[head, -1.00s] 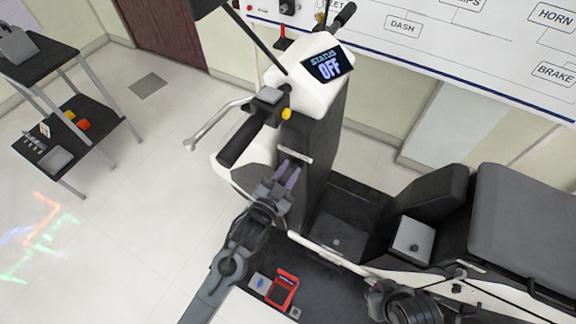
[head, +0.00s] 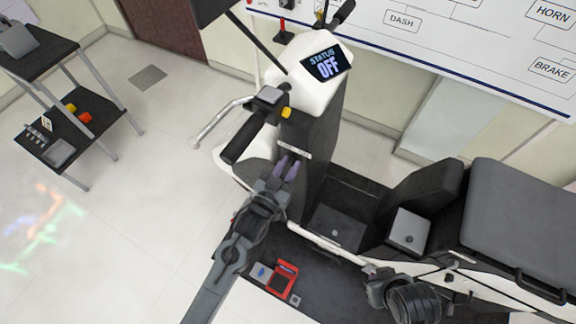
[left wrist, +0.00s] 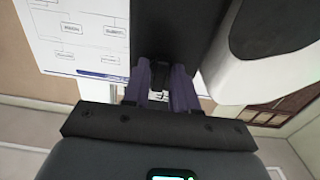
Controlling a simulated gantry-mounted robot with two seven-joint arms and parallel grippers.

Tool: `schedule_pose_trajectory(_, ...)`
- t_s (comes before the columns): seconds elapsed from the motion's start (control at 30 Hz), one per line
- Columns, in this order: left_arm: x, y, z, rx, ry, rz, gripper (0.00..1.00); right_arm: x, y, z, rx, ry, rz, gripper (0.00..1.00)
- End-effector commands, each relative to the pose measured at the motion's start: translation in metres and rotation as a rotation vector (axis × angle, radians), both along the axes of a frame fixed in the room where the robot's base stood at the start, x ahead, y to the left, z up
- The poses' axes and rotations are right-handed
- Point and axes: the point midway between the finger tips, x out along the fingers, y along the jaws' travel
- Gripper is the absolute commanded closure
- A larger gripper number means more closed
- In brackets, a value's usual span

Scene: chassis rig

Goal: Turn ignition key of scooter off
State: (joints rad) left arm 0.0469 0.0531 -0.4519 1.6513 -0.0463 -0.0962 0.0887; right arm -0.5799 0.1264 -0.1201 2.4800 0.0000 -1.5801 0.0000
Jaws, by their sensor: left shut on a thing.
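The white and black scooter (head: 312,150) stands with its handlebar at the top and its seat at the right. Its dash screen (head: 328,66) reads "STATUS OFF". My left gripper (head: 290,166) is at the side of the black front column, below the handlebar grip. Its purple fingers are shut on a small dark piece, which shows between them in the left wrist view (left wrist: 158,82). This looks like the ignition key, though the fingers mostly hide it. My right arm shows at the lower right of the head view, but its fingers cannot be made out.
The left handlebar grip (head: 247,140) and brake lever (head: 218,122) stick out above my left gripper. A dark platform with a red item (head: 284,277) lies under my left arm. A two-shelf cart (head: 68,135) stands at the left. The floor between is clear.

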Motion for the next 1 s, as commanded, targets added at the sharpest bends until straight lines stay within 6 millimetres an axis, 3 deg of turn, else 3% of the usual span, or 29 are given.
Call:
schedule_pose_trajectory(0.1,0.0,0.0,0.0,0.0,0.001,0.0,1.0,0.0,0.0,0.0,0.0,0.0,0.0,1.0)
schedule_pose_trajectory(0.13,0.0,0.0,0.0,0.0,0.001,0.0,0.71,0.0,0.0,0.0,0.0,0.0,0.0,1.0)
schedule_pose_trajectory(0.2,0.0,0.0,0.0,0.0,0.001,0.0,0.6,0.0,0.0,0.0,0.0,0.0,0.0,1.0)
schedule_pose_trajectory(0.63,-0.006,0.004,-0.001,0.002,0.001,0.0,0.6,0.0,0.002,0.0,0.008,0.0,-0.006,1.0)
schedule_pose_trajectory(1.0,-0.058,0.031,-0.002,0.001,0.003,0.0,0.6,0.0,0.002,0.0,0.009,0.0,-0.006,1.0)
